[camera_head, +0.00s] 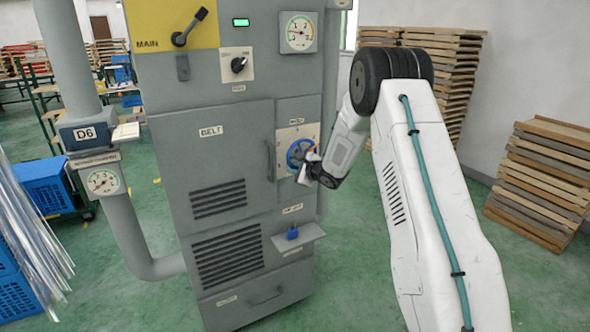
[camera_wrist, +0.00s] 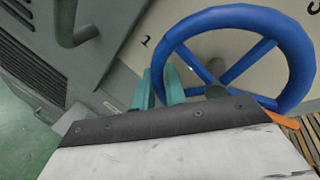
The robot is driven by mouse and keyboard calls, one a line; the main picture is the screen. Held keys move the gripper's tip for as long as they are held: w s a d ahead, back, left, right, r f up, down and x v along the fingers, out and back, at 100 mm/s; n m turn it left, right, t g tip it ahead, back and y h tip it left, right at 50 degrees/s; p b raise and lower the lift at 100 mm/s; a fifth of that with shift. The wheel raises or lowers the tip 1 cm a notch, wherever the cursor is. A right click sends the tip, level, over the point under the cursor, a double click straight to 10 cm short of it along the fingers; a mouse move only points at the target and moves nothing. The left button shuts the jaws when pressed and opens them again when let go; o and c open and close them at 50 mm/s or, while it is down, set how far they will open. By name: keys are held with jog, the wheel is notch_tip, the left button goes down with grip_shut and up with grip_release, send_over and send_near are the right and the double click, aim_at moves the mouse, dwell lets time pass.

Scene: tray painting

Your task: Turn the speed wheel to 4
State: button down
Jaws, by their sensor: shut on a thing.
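The blue speed wheel (camera_head: 299,152) is on a pale plate on the grey cabinet's right side. It shows large in the wrist view (camera_wrist: 298,50), with blue spokes and a grey hub. A "1" is on the plate to the left of the wheel, and part of another numeral is at the top right. My gripper (camera_head: 305,172) is at the wheel's lower edge. In the wrist view its teal fingers (camera_wrist: 158,88) are shut on the left part of the rim. An orange piece (camera_wrist: 265,102) shows at the rim's lower right, partly hidden by my gripper.
The cabinet (camera_head: 165,215) has a BELT door with a handle (camera_head: 270,160), a black knob (camera_head: 238,64), a MAIN lever (camera_head: 190,27) and a gauge (camera_head: 300,33). A small shelf (camera_head: 299,235) with a blue item juts out below the wheel. Stacked pallets (camera_head: 545,175) stand at the right.

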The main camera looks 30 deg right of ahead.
jog(key=shift+f, duration=0.1)
jog(key=c, duration=1.5)
grip_release()
jog(key=shift+c, duration=0.2)
jog(key=v, duration=0.8)
